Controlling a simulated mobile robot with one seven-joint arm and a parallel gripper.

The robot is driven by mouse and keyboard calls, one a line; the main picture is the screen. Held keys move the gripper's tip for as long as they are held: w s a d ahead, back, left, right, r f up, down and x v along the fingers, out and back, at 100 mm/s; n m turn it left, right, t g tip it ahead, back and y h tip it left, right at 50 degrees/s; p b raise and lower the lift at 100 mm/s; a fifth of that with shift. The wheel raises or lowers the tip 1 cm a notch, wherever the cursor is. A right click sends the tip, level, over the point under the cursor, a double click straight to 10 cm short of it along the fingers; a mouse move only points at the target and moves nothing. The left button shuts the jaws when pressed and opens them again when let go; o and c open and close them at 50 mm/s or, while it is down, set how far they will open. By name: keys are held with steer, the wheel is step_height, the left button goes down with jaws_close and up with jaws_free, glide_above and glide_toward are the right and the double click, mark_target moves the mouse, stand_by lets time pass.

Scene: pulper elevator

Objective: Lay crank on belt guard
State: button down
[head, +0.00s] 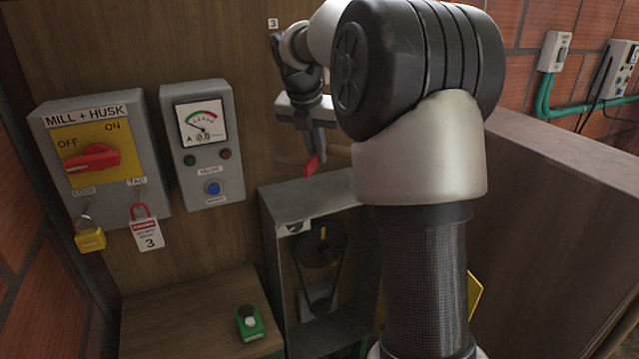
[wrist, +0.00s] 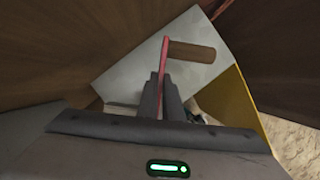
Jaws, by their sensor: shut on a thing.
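The crank (head: 311,166) has a red arm, and my gripper (head: 316,145) is shut on it. In the wrist view the red crank arm (wrist: 164,62) rises from between the fingertips (wrist: 165,90), with a wooden handle (wrist: 192,51) pointing right. The belt guard (head: 315,199) is a grey box with an open front, showing a dark pulley and belt inside. My gripper and the crank are above its flat top in the head view. A pale grey surface, apparently that top (wrist: 125,75), lies behind the crank in the wrist view. My arm hides the guard's right side.
A switch box (head: 100,150) with a red handle, yellow padlock and tag hangs left, beside an ammeter box (head: 203,140). A green box with a button (head: 249,322) sits on a wooden ledge (head: 180,315). A wooden partition (head: 560,200) stands right.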

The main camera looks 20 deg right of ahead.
mark_target(315, 156)
step_height(315, 156, down, 3)
steer(key=shift+s+f, duration=0.15)
steer(key=shift+f, duration=2.3)
steer(key=shift+f+b, duration=0.1)
steer(key=shift+b, duration=0.2)
steer(key=c, duration=1.9)
jaws_free()
steer(key=shift+f, duration=0.1)
